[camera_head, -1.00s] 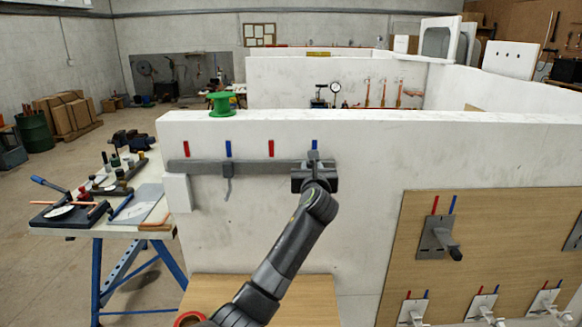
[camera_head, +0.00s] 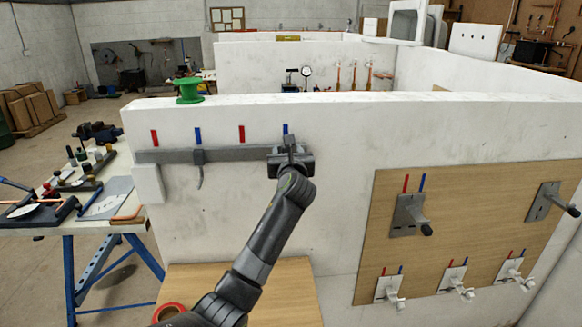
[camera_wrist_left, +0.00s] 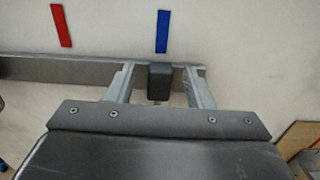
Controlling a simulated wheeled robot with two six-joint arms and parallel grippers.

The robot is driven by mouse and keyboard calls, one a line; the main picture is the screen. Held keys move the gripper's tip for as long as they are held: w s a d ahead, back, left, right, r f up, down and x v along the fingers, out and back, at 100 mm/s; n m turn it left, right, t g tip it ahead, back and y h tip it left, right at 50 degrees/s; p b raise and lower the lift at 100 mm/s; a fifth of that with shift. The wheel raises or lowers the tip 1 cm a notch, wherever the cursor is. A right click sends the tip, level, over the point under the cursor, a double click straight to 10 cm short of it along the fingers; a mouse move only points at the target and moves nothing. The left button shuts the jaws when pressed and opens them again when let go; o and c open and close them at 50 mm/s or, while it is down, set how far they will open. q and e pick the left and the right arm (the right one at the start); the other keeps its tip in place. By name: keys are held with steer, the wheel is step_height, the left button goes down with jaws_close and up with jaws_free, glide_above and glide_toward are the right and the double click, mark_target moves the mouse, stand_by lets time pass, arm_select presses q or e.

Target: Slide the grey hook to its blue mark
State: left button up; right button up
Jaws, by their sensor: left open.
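A grey rail (camera_head: 235,154) runs along the white wall, below red and blue marks in turn. A grey hook (camera_head: 199,162) hangs on it under the left blue mark (camera_head: 198,135). My left gripper (camera_head: 290,160) is at the rail's right end, under the right blue mark (camera_head: 285,129), and hides what is there in the head view. In the left wrist view, a dark grey hook block (camera_wrist_left: 160,82) stands between my open fingers, with a gap on each side. It lies just below the blue mark (camera_wrist_left: 163,31); the red mark (camera_wrist_left: 61,25) is further left.
A green spool (camera_head: 188,91) stands on the wall top. A wooden board (camera_head: 450,235) with levers is on the right. A workbench with tools (camera_head: 110,210) is on the left. The wall below the rail is mostly bare, above a wooden surface (camera_head: 295,290).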

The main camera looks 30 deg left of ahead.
arm_select(q)
steer(key=b+v, duration=0.3)
steer(key=v, duration=1.4)
steer(key=shift+b, duration=0.35)
steer(key=shift+a, duration=0.1)
